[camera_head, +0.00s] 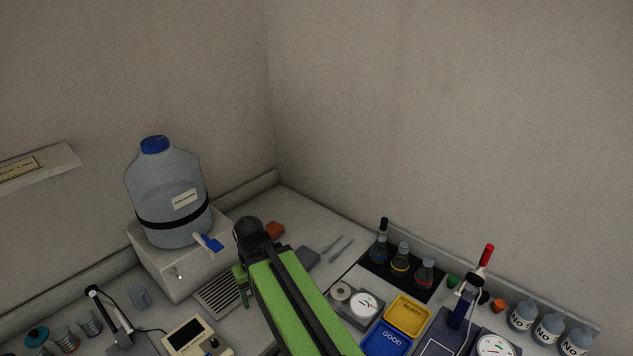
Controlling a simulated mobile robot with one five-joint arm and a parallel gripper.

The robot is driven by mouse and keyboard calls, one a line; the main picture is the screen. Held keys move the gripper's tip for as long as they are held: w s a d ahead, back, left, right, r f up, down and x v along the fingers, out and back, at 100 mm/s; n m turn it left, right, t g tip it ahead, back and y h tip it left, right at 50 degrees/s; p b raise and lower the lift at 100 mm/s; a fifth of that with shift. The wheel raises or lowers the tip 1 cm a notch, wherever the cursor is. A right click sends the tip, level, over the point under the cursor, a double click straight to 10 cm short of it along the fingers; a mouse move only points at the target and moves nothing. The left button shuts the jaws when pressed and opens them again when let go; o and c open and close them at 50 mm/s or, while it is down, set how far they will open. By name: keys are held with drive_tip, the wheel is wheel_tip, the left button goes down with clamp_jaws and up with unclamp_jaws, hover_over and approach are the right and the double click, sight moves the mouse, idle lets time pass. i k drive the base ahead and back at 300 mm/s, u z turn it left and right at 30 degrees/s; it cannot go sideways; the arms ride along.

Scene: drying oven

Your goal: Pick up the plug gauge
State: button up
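Two thin grey rods lie side by side on the bench behind and right of my arm: one rod (331,244) and a second rod (341,250). Either may be the plug gauge; at this size I cannot tell which, or whether it is one of them. My green and black arm reaches in from the bottom edge to a dark round joint left of the rods. A narrow green part below that joint seems to belong to my gripper (241,286). Its fingers cannot be made out, so I cannot tell whether it is open or holds anything.
A large water jug (168,195) stands on a white box (180,270) at left. A grey vented plate (220,298) lies by my arm. Bottles on a black mat (378,268), a yellow tray (408,316) and a blue tray (386,340) crowd the right. Walls close the back.

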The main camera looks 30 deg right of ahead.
sight(382, 229)
drive_tip(key=z, duration=1.25)
